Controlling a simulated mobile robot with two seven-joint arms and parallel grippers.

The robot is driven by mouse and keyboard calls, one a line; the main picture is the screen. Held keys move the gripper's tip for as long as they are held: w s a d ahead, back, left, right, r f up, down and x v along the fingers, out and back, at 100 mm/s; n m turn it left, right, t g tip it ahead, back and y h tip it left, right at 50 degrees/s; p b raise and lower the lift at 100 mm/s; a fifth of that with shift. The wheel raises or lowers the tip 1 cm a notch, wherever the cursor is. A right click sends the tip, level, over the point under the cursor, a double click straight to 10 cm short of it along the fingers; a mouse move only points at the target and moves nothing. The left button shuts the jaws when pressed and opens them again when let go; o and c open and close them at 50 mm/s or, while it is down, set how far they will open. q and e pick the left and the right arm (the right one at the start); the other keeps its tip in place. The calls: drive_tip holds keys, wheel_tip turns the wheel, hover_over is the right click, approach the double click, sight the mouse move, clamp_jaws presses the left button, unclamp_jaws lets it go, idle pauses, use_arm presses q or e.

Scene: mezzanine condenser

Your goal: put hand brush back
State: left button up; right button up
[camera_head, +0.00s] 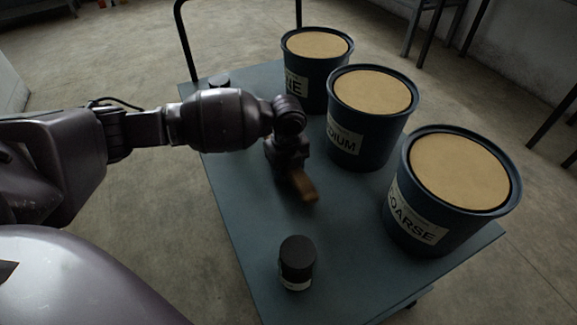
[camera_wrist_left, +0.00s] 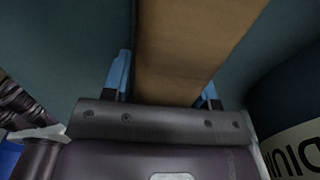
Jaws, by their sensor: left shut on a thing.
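The hand brush shows as a brown wooden piece (camera_head: 302,186) at my left gripper (camera_head: 288,172), over the blue-grey cart top (camera_head: 237,200). In the left wrist view the brown wood (camera_wrist_left: 190,45) runs between the two blue fingertips of my left gripper (camera_wrist_left: 165,85), which is shut on it. The gripper hides part of the brush, and I see no bristles. I cannot tell whether the brush touches the cart top. My right gripper is not in view.
Three dark blue buckets filled with tan material, fine (camera_head: 296,84), medium (camera_head: 345,142) and coarse (camera_head: 414,218), stand along the cart's right side. A black-lidded jar (camera_head: 297,262) stands near the front. A dark lid (camera_head: 219,81) shows behind my arm. The cart's front left is clear.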

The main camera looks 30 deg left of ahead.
use_arm(q)
drive_tip(key=shift+f, duration=0.1)
drive_tip(key=o, duration=0.8)
drive_tip(key=shift+c, duration=0.2)
drive_tip(key=shift+o, duration=1.3)
